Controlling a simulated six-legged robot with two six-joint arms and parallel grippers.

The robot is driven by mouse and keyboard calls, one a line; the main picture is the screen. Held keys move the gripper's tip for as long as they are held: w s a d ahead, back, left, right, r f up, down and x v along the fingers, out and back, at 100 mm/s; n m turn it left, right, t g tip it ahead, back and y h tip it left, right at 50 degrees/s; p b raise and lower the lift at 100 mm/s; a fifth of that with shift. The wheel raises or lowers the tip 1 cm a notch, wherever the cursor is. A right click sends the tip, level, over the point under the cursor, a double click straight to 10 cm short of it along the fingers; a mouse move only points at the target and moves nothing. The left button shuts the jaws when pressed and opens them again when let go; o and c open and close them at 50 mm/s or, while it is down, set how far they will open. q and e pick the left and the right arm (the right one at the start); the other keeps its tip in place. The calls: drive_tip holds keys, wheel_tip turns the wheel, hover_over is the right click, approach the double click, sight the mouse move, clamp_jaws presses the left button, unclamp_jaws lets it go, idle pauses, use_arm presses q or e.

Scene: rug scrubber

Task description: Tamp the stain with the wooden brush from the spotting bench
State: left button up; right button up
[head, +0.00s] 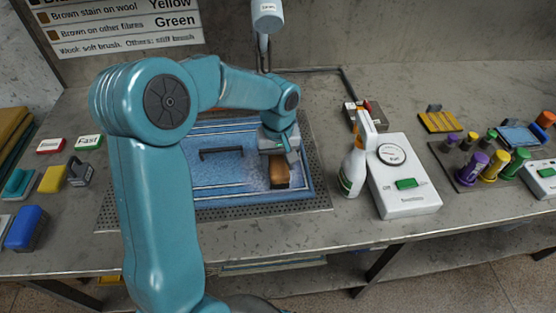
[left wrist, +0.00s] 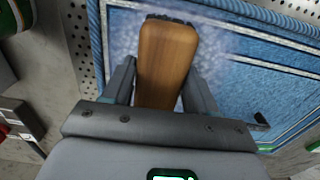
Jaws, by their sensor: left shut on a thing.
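My left gripper (head: 280,152) is over the right part of a blue rug (head: 220,170) with white border lines. It is shut on a wooden brush (head: 279,177), which also shows between its two fingers in the left wrist view (left wrist: 166,60). The brush has a brown wooden back and a dark end. A pale, whitish patch (left wrist: 215,48) lies on the rug around the brush. I cannot tell whether the bristles touch the rug, as the underside is hidden. No brown stain is visible. My right gripper is not in view.
A white spray bottle (head: 353,168) and a white box with a dial (head: 404,180) stand right of the rug. Colored bottles (head: 495,165) are at the far right. Red and green buttons (head: 89,142), sponges and a blue block (head: 26,228) lie left. A nozzle (head: 266,18) hangs above.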

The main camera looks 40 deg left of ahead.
use_arm(q)
drive_tip(key=shift+r, duration=0.55)
drive_tip(key=shift+f+b, duration=0.4)
drive_tip(key=shift+f, duration=0.25)
idle(1.0)
drive_tip(key=shift+r, duration=0.1)
drive_tip(key=shift+w+r+p, duration=0.1)
drive_tip(key=shift+r+p, duration=0.3)
drive_tip(key=shift+p, duration=0.05)
drive_tip(key=shift+r, duration=0.1)
drive_tip(key=shift+f+b, duration=0.6)
idle(0.9)
